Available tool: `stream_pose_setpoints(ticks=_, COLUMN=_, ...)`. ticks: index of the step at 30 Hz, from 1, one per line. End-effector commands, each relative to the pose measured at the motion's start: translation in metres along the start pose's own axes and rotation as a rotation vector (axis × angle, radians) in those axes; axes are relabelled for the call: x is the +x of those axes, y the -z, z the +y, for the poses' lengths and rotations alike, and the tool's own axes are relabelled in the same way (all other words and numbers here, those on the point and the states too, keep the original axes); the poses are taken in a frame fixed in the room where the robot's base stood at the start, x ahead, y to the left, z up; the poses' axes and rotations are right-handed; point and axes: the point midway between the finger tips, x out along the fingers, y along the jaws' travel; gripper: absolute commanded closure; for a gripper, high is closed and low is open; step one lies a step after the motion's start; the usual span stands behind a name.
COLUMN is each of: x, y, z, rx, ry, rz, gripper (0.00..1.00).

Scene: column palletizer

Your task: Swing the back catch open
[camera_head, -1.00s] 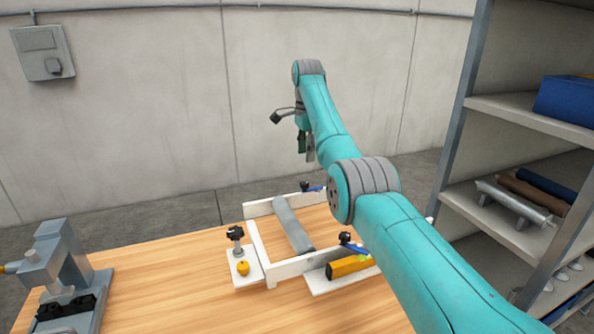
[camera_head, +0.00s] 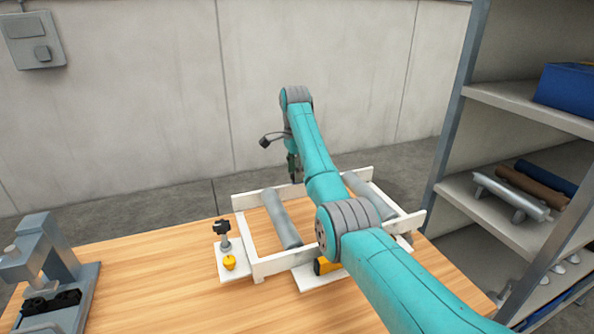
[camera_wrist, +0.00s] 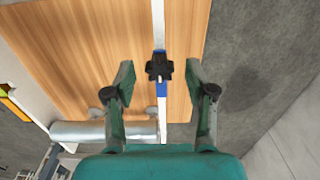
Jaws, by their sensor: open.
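The back catch shows in the wrist view as a black knob (camera_wrist: 159,66) over a blue bar (camera_wrist: 161,88) on the thin white back rail (camera_wrist: 158,22). My gripper (camera_wrist: 158,75) is open, with one finger on each side of the knob and a clear gap to both. In the head view my gripper (camera_head: 293,168) hangs by the back rail of the white frame (camera_head: 262,268); my arm hides the back catch there. A grey roller (camera_head: 283,220) lies across the frame, and another (camera_head: 370,194) sits further right, partly behind my arm.
A black-knobbed clamp (camera_head: 222,232) and a yellow knob (camera_head: 229,262) stand at the frame's left. A grey press-like fixture (camera_head: 45,270) is at the table's left. A shelf (camera_head: 520,105) rises at the right. The table front (camera_head: 170,295) is clear.

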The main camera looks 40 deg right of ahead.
Motion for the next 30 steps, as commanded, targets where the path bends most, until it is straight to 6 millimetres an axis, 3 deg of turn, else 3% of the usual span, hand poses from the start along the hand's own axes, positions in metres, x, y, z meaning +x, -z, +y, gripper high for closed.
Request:
stream_pose_setpoints(ticks=10, x=0.0026, y=-0.001, z=0.0005, rx=0.0, ry=0.0, rz=0.0, gripper=0.47)
stream_pose_setpoints(ticks=15, x=0.0025, y=-0.001, z=0.0005, rx=0.0, ry=0.0, rz=0.0, gripper=0.9)
stream_pose_setpoints(ticks=17, x=0.0026, y=-0.001, z=0.0005, rx=0.0, ry=0.0, rz=0.0, gripper=1.0)
stream_pose_setpoints(ticks=30, x=0.0026, y=-0.001, z=0.0005, rx=-0.077, ry=0.0, rz=0.0, gripper=1.0)
